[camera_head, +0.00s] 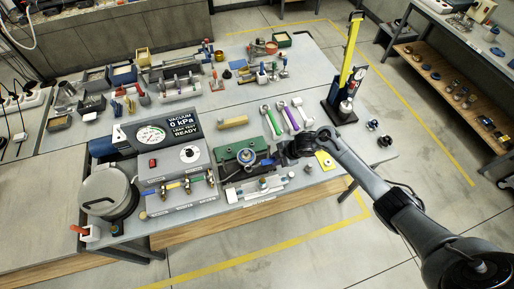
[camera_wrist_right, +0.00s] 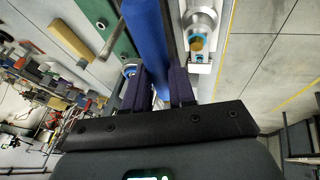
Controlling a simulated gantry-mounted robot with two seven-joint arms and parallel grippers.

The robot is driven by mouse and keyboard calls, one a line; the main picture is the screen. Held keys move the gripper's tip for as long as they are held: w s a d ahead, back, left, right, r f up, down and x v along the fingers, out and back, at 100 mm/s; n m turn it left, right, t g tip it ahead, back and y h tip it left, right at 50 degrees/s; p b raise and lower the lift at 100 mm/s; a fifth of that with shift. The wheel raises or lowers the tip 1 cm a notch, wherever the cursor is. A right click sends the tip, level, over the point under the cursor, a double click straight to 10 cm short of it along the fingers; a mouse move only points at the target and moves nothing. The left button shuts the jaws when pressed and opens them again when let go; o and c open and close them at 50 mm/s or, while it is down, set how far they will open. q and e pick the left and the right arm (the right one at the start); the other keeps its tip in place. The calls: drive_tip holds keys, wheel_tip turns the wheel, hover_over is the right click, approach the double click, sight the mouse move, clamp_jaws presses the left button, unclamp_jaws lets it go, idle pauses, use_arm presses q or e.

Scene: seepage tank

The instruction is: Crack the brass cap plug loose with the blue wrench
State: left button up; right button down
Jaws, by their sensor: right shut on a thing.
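My right gripper (camera_head: 284,157) reaches in from the right, over the right side of the green vise (camera_head: 228,163). In the right wrist view my right gripper (camera_wrist_right: 158,82) has its purple fingers shut on the blue wrench (camera_wrist_right: 148,38), whose blue handle runs up out of the picture. In the head view the blue wrench (camera_head: 267,162) shows only as a small blue piece beside the fingers. A brass-coloured round end (camera_wrist_right: 197,43), perhaps the brass cap plug, shows on a silver fitting right of the wrench. Whether the wrench's head touches a plug is hidden. My left gripper is out of view.
Green and purple wrenches (camera_head: 287,117) lie behind the gripper. A grey vacuum console (camera_head: 175,163) with a gauge stands left of the vise, a pale clamp fixture (camera_head: 257,190) in front. A yellow post stand (camera_head: 346,70) rises at the bench's right end.

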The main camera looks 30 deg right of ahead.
drive_tip(key=shift+n, duration=0.4)
drive_tip(key=s+d+p, duration=0.1)
drive_tip(key=s+d, duration=0.3)
drive_tip(key=shift+d, duration=0.15)
wheel_tip(320, 180, down, 6)
drive_tip(key=b, duration=0.4)
drive_tip(key=shift+r+b, duration=0.1)
drive_tip(key=shift+b, duration=0.2)
idle(0.9)
